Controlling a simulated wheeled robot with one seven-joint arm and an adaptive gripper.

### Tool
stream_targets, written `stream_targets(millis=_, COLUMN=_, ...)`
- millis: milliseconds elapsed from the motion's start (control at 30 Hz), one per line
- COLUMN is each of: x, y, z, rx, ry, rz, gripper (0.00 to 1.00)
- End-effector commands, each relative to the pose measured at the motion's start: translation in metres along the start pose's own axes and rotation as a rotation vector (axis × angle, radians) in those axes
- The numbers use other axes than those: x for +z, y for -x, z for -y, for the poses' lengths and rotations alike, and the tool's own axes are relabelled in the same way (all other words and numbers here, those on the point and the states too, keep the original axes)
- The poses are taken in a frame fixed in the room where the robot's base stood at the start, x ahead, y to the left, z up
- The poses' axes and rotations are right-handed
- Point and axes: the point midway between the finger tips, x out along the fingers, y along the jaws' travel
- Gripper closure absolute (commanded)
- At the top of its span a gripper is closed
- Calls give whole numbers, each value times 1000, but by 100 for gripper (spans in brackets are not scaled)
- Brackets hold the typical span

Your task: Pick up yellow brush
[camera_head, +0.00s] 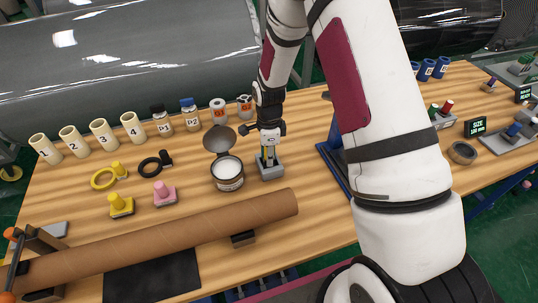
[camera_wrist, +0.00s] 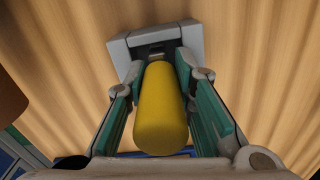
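The yellow brush has a yellow cylindrical handle (camera_wrist: 160,115) and stands upright at a grey block (camera_head: 271,172) on the wooden table. The block also shows in the wrist view (camera_wrist: 122,58). My gripper (camera_head: 267,152) points down from above, with its fingers on both sides of the handle. In the wrist view, the green finger pads of my gripper (camera_wrist: 161,78) lie close along the handle, their tips near its lower end. I cannot tell whether both pads press on it. The brush's lower end is mostly hidden by the handle and fingers.
An open tin (camera_head: 228,183) with white contents stands just left of the block. A long cardboard tube (camera_head: 160,240) lies in front. A pink-handled tool (camera_head: 165,195) and a yellow-handled tool (camera_head: 120,207) stand to the left. Numbered cream cylinders (camera_head: 103,134) stand behind.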

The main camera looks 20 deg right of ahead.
Motion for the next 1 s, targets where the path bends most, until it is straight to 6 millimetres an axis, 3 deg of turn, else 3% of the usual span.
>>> stream_targets(millis=533, x=0, y=8, z=1, rx=-1, ry=0, rz=0, gripper=100)
stream_targets(millis=1000, x=1, y=72, z=2, rx=-4, ry=1, rz=1, gripper=100)
